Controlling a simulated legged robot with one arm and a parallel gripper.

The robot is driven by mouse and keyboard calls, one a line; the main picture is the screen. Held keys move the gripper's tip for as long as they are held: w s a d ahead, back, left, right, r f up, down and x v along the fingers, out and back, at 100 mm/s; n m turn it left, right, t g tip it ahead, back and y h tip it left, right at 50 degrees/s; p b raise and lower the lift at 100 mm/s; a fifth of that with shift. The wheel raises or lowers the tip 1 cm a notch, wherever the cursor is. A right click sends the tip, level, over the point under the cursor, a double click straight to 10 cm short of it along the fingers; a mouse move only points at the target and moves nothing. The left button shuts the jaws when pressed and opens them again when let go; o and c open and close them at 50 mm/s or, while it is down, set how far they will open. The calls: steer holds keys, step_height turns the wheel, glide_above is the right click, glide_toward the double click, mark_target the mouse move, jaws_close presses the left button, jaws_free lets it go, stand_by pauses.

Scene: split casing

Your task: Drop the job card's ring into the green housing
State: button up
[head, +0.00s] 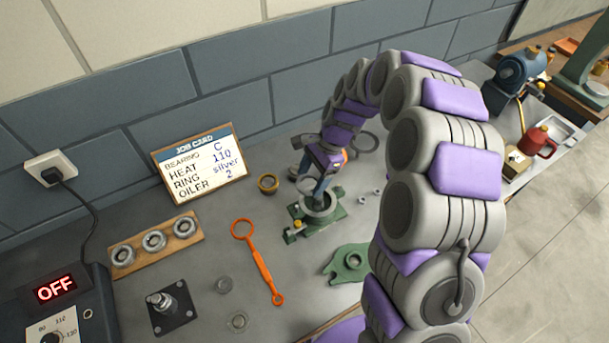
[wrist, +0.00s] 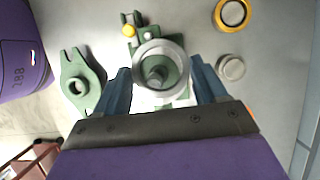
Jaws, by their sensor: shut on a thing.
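The job card (head: 200,163) leans against the wall and its ring line reads silver. The green housing (head: 322,213) stands on the bench and also shows below the fingers in the wrist view (wrist: 137,40). My gripper (head: 318,188) is over the housing, pointing down. Its two blue fingers (wrist: 161,82) are shut on a silver ring (wrist: 160,46), one on each side. The ring looks level and overlaps the housing's bore in the wrist view. A grey round part shows through it. I cannot tell the exact gap between ring and housing.
A brass-coloured ring (head: 268,183) lies left of the housing and a green cover (head: 348,262) in front of it. An orange tool (head: 258,262), a wooden bearing rack (head: 156,244) and a heater reading OFF (head: 57,289) are further left. A red can (head: 538,141) stands far right.

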steer(key=shift+d+r, duration=0.1)
steer(key=shift+d, duration=0.5)
steer(key=shift+d+f+p, duration=0.2)
steer(key=shift+d+p, duration=0.35)
steer(key=shift+d, duration=0.4)
steer(key=shift+a+f, duration=0.3)
steer(key=shift+d+f, duration=0.6)
steer(key=shift+f, duration=0.1)
steer(key=shift+a+f, duration=0.45)
steer(key=shift+f, duration=0.4)
steer(key=shift+d+f, duration=0.3)
steer(key=shift+f, duration=0.25)
steer(key=shift+a+f, duration=0.2)
steer(key=shift+f, duration=0.4)
